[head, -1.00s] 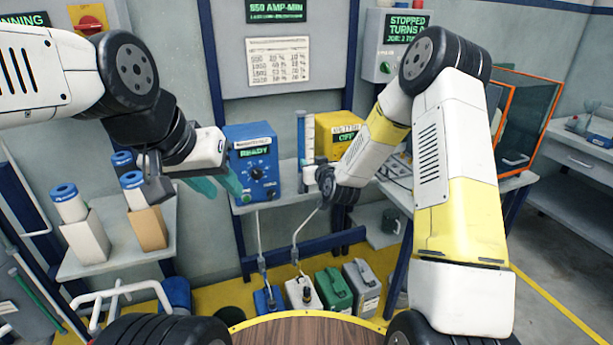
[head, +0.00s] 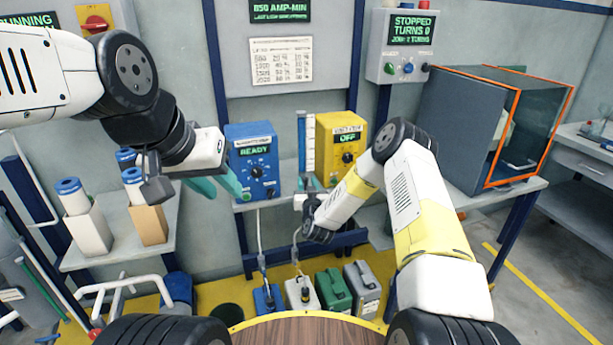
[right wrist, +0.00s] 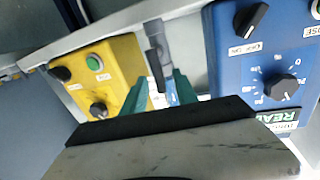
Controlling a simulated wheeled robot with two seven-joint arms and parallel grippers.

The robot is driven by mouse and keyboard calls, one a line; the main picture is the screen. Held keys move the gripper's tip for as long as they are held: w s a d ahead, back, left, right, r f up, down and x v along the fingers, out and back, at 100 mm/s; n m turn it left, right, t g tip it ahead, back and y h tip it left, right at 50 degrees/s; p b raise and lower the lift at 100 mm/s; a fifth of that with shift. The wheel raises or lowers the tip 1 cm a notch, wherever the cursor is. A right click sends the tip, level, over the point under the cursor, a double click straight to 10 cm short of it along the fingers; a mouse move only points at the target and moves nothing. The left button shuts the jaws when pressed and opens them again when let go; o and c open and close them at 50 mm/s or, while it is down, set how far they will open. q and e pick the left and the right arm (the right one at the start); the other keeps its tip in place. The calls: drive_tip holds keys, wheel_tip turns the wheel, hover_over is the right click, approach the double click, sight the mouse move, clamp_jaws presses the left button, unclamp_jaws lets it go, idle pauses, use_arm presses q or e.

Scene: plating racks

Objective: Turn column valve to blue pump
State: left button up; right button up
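The clear column (head: 305,140) stands between the blue pump box (head: 252,160), whose display reads READY, and the yellow pump box (head: 341,150), which reads OFF. In the right wrist view the grey valve fitting (right wrist: 172,45) with a dark handle (right wrist: 155,63) lies beyond my right gripper (right wrist: 160,93). Its teal fingers are apart, with the fitting's lower end seen between them; contact cannot be told. In the head view my right gripper (head: 309,184) is just below the column and hides the valve. My left gripper (head: 216,185) appears open and empty, left of the blue box.
Several jugs (head: 333,288) stand on the floor below the pump shelf. A side shelf (head: 110,240) with white and brown boxes is at left. An orange-edged dark cabinet (head: 470,130) is at right. A round wooden top (head: 305,330) is in front.

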drive_tip(key=shift+w+a, duration=0.1)
drive_tip(key=shift+w, duration=0.5)
drive_tip(key=shift+c, duration=0.2)
clamp_jaws()
